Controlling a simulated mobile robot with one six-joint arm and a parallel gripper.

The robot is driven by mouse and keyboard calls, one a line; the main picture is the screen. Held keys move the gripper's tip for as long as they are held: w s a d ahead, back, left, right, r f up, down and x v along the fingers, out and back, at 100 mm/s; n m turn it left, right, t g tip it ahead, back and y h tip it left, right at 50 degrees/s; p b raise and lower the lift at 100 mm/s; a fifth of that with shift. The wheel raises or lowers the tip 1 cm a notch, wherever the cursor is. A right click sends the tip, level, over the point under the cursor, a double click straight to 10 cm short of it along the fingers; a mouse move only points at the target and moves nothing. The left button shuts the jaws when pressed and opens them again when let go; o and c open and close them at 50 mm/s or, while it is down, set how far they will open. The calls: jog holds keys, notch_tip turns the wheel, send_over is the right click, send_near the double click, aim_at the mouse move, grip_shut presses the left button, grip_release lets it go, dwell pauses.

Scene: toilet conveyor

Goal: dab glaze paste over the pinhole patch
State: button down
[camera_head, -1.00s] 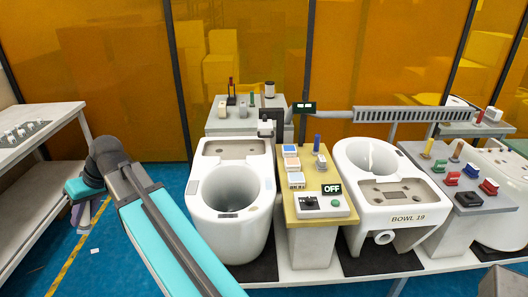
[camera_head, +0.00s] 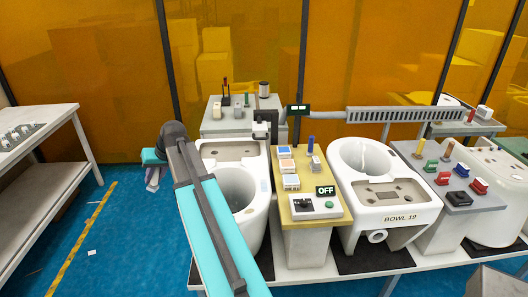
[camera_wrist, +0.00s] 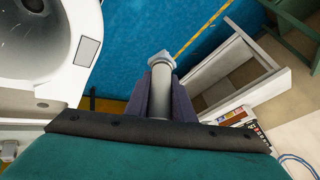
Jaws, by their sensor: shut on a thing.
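My gripper (camera_wrist: 162,95) is shut on a grey cylindrical tool (camera_wrist: 161,75) with a pale tip, pointing away from the wrist over the blue floor. In the head view, my gripper (camera_head: 152,172) is small and partly behind my arm, left of the left white toilet bowl (camera_head: 258,228). The tool is apart from the bowl. I cannot tell whether this rectangle is the pinhole patch.
A yellow-topped stand (camera_head: 300,208) with blocks and an OFF display stands beside the left bowl. BOWL 19 (camera_head: 405,216) stands right of it. A grey side table (camera_head: 32,148) is at the left. Blue floor (camera_head: 75,255) lies clear between it and the bowls.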

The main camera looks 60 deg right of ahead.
jog(key=s+d+f+m+h+p, duration=0.1)
jog(key=s+d, duration=0.5)
jog(key=d, duration=0.8)
jog(key=s+d+f+m+h+p, duration=0.2)
jog(key=s+d+m, duration=0.3)
jog(key=d, duration=0.9)
jog(key=s+d+f+m+h+p, duration=0.2)
jog(key=s+d, duration=0.6)
jog(key=d, duration=0.6)
jog(key=shift+s+d+f+m+g, duration=0.25)
jog(key=shift+f+m+g, duration=0.15)
jog(key=shift+f, duration=0.15)
